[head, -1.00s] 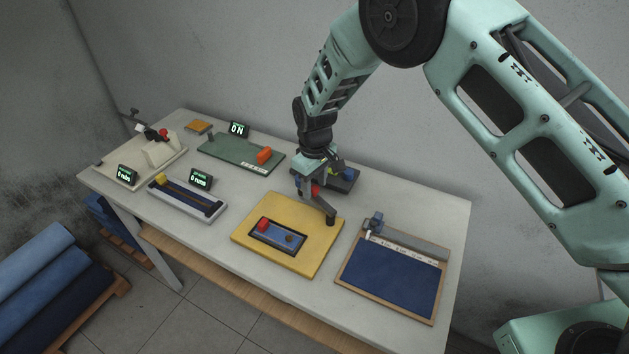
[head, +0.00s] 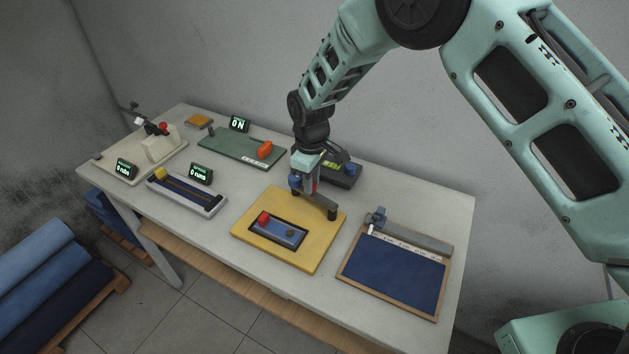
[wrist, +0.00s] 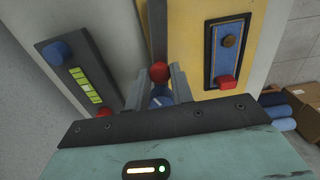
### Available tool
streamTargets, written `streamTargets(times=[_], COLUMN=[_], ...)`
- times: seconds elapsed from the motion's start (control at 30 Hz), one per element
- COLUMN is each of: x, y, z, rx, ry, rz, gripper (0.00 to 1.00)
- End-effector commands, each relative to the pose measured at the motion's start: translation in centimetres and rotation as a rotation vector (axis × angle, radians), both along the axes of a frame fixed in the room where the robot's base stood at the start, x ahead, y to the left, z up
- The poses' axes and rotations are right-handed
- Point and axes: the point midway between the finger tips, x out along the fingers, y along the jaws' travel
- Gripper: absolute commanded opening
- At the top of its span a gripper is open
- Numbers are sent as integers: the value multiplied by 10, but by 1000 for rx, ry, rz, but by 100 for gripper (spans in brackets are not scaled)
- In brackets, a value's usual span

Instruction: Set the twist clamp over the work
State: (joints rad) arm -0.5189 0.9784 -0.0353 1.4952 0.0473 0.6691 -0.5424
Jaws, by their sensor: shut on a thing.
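The twist clamp is a dark arm (head: 320,202) on a short post (head: 332,214) at the right corner of a yellow board (head: 245,230). Its free end points back and left, away from the work. My gripper (head: 311,188) is at that free end, shut on its knob. In the wrist view, a red ball (wrist: 159,72) and a blue part (wrist: 160,92) show at the fingers (wrist: 160,84). The exact contact is partly hidden. The work, a blue panel (head: 278,232) in a dark frame with a red block (head: 263,217), lies uncovered on the board.
A dark box (head: 340,178) with a lit display and blue knob stands close behind my gripper. A blue mat board (head: 395,275) lies to the right. A green board (head: 235,148) and a slider rig (head: 187,195) are to the left.

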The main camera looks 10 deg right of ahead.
Motion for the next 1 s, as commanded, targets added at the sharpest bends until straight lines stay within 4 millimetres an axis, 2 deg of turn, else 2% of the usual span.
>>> streamTargets(times=[0.5, 1.0], x=[-27, -56], y=[15, 16], z=[-1, 1], rx=[1, 0], ry=[-1, -2], rz=[490, 928], gripper=[0, 0])
